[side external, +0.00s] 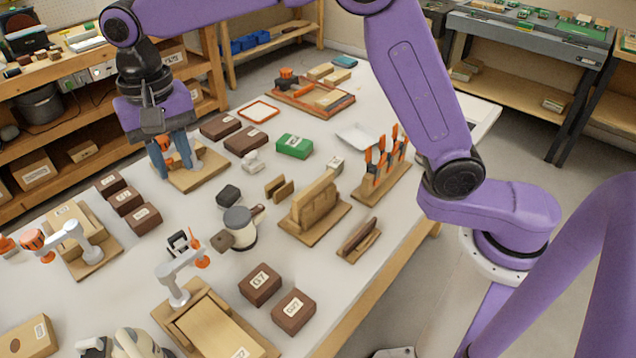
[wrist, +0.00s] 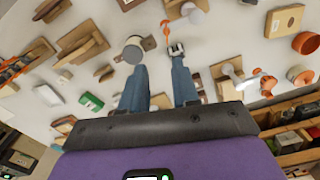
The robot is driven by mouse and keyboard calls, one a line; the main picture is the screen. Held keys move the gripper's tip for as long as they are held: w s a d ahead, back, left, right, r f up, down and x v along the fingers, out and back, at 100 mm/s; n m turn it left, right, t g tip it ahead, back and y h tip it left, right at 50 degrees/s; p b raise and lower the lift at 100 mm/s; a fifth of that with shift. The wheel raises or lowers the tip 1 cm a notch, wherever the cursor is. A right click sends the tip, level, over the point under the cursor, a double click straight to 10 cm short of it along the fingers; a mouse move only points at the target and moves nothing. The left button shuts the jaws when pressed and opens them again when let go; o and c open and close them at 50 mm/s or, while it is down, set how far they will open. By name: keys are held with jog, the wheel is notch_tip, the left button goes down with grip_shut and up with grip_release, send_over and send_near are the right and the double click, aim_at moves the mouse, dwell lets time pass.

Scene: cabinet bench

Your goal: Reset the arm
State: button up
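My purple arm reaches over the white table, with my gripper (side external: 175,170) pointing down at the table's left side. Its two blue-grey fingers are apart, and I see nothing held between them. In the side view the fingers overlap a wooden board (side external: 207,172); I cannot tell whether they touch it. An orange part shows between or behind the fingers there. In the wrist view my gripper (wrist: 157,66) is also open, with bare white table between the fingers.
The table (side external: 125,260) is crowded. Brown labelled boxes (side external: 260,284), a green box (side external: 294,146) and a wooden rack with orange-handled tools (side external: 383,170) stand on it. White lamp-like stands (side external: 178,280) rise at the front. Wooden shelves (side external: 95,140) stand behind the left edge.

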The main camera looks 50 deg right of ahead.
jog(key=s+d+f+n, duration=0.2)
jog(key=s+d+n, duration=0.5)
jog(key=s+d, duration=0.6)
jog(key=s+d+f+n, duration=0.3)
jog(key=s+d+n, duration=0.5)
jog(key=s+d, duration=0.5)
jog(key=s, duration=0.3)
jog(key=shift+f, duration=0.35)
jog(key=shift+w+d, duration=0.1)
jog(key=shift+c, duration=0.3)
